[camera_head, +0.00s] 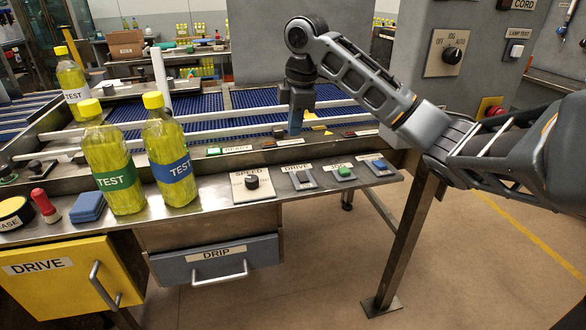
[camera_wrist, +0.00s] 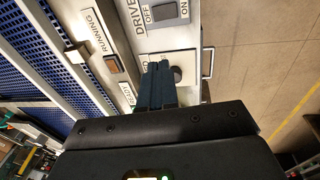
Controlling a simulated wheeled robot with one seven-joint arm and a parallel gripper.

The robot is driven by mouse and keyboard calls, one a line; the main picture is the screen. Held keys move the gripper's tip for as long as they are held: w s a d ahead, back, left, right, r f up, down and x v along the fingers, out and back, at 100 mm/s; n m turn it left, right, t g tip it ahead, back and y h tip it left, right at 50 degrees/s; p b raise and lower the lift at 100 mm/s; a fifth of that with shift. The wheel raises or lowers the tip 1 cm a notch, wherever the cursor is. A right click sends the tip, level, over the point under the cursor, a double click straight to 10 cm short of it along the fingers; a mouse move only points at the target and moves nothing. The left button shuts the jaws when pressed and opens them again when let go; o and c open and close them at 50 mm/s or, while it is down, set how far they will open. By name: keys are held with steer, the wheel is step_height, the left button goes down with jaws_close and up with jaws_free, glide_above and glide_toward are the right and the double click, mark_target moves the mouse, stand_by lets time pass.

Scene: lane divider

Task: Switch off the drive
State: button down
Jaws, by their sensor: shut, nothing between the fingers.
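The DRIVE switch (camera_head: 303,180) is a small grey rocker on a plate on the sloped console, right of the black SPEED knob (camera_head: 252,182). In the wrist view the DRIVE switch (camera_wrist: 166,10) is at the top edge, with ON and OFF printed beside it; which way it is tipped I cannot tell. My gripper (camera_head: 296,130) is above the rear of the console, pointing down, apart from the switch. In the wrist view my gripper's blue fingers (camera_wrist: 157,88) are together and empty, overlapping the view beside a black knob (camera_wrist: 177,75) and hiding part of its plate.
A green button (camera_head: 344,172) and a blue button (camera_head: 379,164) lie right of the switch. Several yellow TEST bottles (camera_head: 168,160) stand left. A yellow drawer (camera_head: 65,285) is also labelled DRIVE. A grey cabinet carries an OFF/JOG/AUTO selector (camera_head: 452,56). Indicator lamps line the console's rear.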

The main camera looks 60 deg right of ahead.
mark_target(301, 173)
steer(key=shift+s+d+r+g, duration=0.25)
steer(key=shift+s+d, duration=0.15)
steer(key=shift+s, duration=0.1)
steer(key=shift+s+d+r+g, duration=0.15)
steer(key=shift+s+d+r, duration=0.1)
steer(key=shift+s+d, duration=0.15)
steer(key=f, duration=0.4)
steer(key=f+p, duration=0.1)
steer(key=f, duration=0.4)
steer(key=w+d+f+p, duration=0.1)
steer(key=f, duration=0.4)
steer(key=shift+d, duration=0.1)
